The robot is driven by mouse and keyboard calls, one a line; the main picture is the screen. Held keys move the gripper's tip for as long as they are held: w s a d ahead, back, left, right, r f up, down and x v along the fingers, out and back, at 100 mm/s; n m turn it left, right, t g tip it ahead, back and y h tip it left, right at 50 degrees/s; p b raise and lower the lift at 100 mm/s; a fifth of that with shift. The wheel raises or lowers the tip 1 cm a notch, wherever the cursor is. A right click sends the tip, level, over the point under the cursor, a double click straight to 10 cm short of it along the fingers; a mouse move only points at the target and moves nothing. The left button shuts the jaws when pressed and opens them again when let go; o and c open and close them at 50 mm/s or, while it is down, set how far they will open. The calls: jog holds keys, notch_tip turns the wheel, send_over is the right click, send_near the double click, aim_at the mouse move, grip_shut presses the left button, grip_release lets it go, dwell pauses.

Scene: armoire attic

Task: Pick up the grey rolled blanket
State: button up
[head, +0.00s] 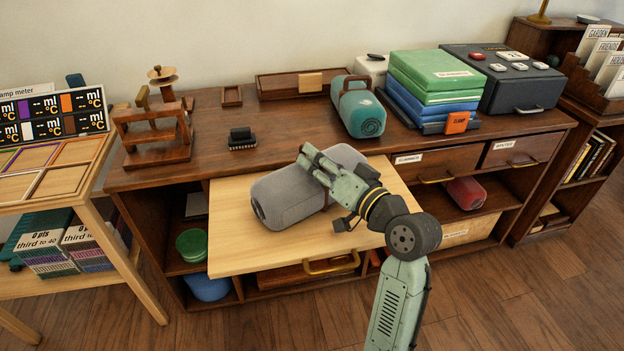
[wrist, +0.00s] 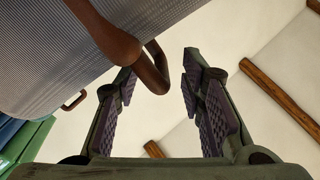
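The grey rolled blanket (head: 288,196) lies on its side on a pulled-out light wooden board (head: 237,247) of the dresser. Its ribbed grey surface (wrist: 45,50) fills the upper left of the wrist view. A brown handle (wrist: 152,72) on it curves by my left fingertip, partly in front of the gap between the fingers. My gripper (head: 308,161) is at the blanket's upper side in the head view and hides part of it. In the wrist view my gripper (wrist: 158,75) has its fingers spread, with nothing clamped. I cannot tell whether a finger touches the handle.
A teal roll (head: 359,112) and stacked green and blue boxes (head: 435,75) stand on the dresser top (head: 285,123) behind. A wooden press (head: 155,140) stands at the left. A red roll (head: 466,193) lies in a shelf below right. The board's front left is bare.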

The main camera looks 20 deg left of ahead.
jog(key=shift+x, duration=1.25)
jog(key=shift+r, duration=0.1)
jog(key=shift+c, duration=0.5)
grip_shut()
